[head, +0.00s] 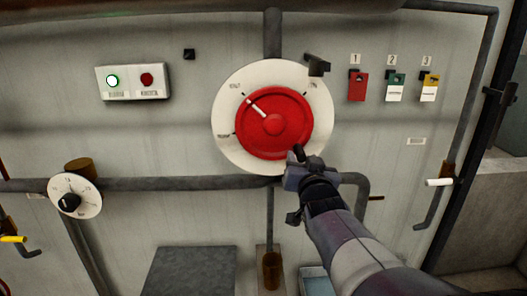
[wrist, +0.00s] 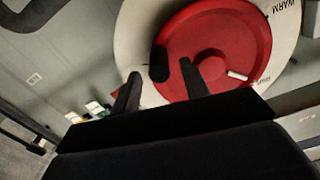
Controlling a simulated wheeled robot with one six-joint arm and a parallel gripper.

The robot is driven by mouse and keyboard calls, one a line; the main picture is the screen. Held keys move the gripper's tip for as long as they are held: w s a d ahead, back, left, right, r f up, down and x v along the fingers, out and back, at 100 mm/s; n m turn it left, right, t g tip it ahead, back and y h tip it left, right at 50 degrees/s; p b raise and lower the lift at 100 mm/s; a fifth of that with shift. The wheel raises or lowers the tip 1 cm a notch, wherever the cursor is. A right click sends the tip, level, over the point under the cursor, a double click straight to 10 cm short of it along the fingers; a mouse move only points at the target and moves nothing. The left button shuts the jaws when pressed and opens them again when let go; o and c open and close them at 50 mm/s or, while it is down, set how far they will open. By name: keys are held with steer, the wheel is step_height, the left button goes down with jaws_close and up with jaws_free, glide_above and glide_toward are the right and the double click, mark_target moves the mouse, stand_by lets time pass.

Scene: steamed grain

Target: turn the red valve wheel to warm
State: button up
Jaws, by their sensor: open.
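The red valve wheel (head: 265,142) sits on a round white dial plate (head: 226,108) on the wall. Its white pointer (head: 257,107) points to the upper left, toward a label too small to read. In the wrist view, the pointer (wrist: 238,75) is by a lower label, and the WARM label (wrist: 287,12) is higher on the dial plate. A short dark knob (wrist: 158,63) stands near the wheel's rim. My gripper (head: 297,153) is at the wheel's lower right edge. In the wrist view its fingers (wrist: 160,82) are apart, with the knob between and just beyond them; contact cannot be told.
A panel with green and red lights (head: 133,82) is left of the dial. A small black-knobbed dial (head: 75,196) is lower left. Tags numbered 1 to 3 (head: 395,86) hang to the right. Pipes (head: 170,184) run along the wall. A grey box (head: 190,272) stands below.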

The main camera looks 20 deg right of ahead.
steer(key=shift+x, duration=1.95)
steer(key=shift+c, duration=0.2)
jaws_close()
